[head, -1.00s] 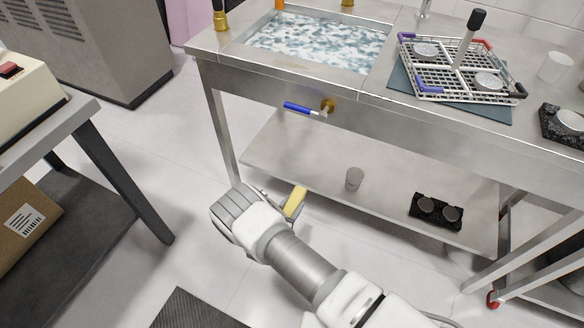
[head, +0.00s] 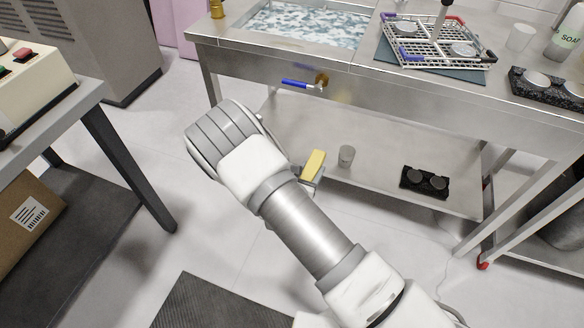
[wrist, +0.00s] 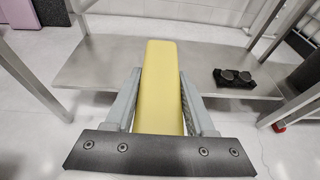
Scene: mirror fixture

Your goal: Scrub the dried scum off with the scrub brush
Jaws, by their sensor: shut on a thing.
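My gripper (head: 310,176) is shut on a yellow block-shaped thing (head: 314,163), which I take to be the scrub brush. It also shows between both fingers in the wrist view (wrist: 161,85). No bristles show, so I cannot tell which side they are on. The gripper is in the air in front of the steel bench, below the height of its top. The sink basin (head: 305,25) at the back holds a patchy blue-white surface. I cannot tell whether that is foam, water or scum, and no clear dried scum shows elsewhere.
A blue-handled valve (head: 300,84) juts from the bench front. A wire rack (head: 436,40), a cup (head: 520,37) and a soap bottle (head: 565,38) stand on top. Clear floor lies left.

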